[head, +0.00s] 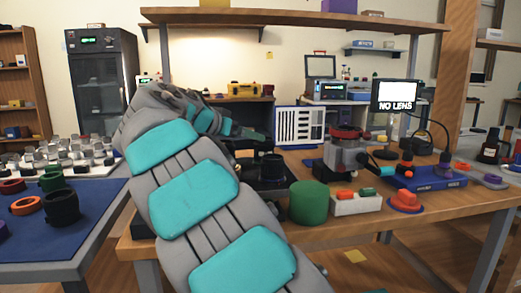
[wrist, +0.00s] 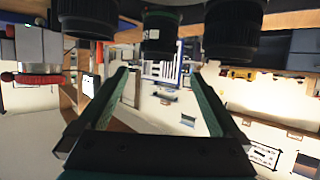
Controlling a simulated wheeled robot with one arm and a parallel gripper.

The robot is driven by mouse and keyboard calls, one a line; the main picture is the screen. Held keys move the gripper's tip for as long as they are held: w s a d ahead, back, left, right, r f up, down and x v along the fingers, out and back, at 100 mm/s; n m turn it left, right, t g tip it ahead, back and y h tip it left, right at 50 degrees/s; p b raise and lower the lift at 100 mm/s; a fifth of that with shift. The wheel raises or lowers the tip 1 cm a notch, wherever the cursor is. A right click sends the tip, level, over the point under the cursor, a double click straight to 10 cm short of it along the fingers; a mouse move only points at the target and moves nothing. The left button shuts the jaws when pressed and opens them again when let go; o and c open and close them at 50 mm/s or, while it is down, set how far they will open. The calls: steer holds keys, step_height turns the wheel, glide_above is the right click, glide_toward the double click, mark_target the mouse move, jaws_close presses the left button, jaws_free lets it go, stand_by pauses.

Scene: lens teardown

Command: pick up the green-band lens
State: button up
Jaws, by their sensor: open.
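In the wrist view, which looks upside down, three dark lenses hang along the top edge. The middle lens (wrist: 160,32) shows a greenish band near the top edge and looks like the green-band lens; its upper part is cut off. My gripper (wrist: 161,76) is open, with nothing between its two green fingers. The middle lens lines up with the gap between the fingertips and is apart from them in the picture. In the head view my arm hides most of this spot; a dark lens (head: 272,166) shows just right of the arm, its band not readable.
Dark lenses flank the middle one on the left (wrist: 88,18) and right (wrist: 234,28), close by. In the head view a green cylinder (head: 309,203), a white tray (head: 357,205) and a red-topped device (head: 346,150) stand on the wooden bench. A "NO LENS" screen (head: 394,96) stands behind.

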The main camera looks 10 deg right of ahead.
mark_target(264, 153)
steer(key=shift+p+x, duration=0.55)
steer(key=shift+x, duration=3.3)
steer(key=shift+s+d+r, duration=0.1)
steer(key=shift+d+r, duration=0.05)
jaws_close()
